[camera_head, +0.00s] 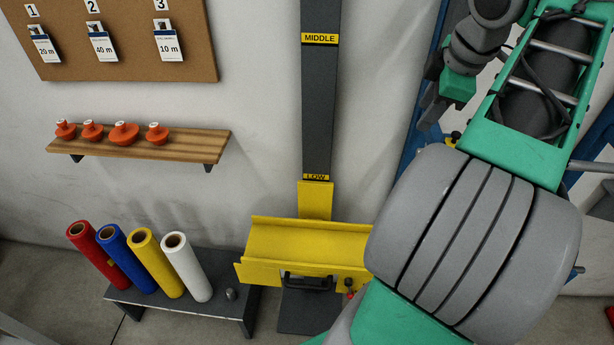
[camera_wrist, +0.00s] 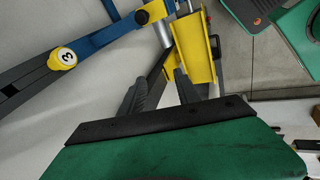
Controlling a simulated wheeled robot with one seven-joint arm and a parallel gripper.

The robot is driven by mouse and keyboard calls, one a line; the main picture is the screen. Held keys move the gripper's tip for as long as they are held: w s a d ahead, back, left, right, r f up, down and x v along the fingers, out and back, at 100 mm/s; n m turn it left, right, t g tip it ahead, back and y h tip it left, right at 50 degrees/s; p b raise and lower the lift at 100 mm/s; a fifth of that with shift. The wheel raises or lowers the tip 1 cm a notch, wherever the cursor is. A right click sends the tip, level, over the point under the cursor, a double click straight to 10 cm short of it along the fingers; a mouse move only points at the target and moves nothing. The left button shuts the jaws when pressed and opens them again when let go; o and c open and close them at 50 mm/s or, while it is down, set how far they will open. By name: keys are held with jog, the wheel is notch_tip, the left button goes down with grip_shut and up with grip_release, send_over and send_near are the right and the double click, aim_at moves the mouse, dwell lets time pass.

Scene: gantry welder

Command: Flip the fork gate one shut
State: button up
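My gripper (camera_wrist: 163,82) shows in the wrist view with its two dark fingers apart and nothing seen between them. No gate marked one can be made out in either view.
A yellow trough (camera_head: 300,243) stands on a grey column (camera_head: 320,110) marked MIDDLE and LOW. Several coloured rolls stand on a low dark bench (camera_head: 150,298). A wooden shelf (camera_head: 190,143) with orange knobs and a cork board (camera_head: 130,68) with numbered cards hang on the wall.

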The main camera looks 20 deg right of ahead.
jog(key=w+a+f+m+y+b, duration=0.1)
jog(key=w+a+f+m, duration=0.2)
jog(key=a+f, duration=0.4)
jog(key=w+a+f+m+y+b, duration=0.1)
jog(key=w+a+f+m+b, duration=0.1)
jog(key=a+f, duration=0.6)
jog(key=w+a+m, duration=0.1)
jog(key=a, duration=0.6)
jog(key=shift+w, duration=0.3)
jog(key=shift+r, duration=0.1)
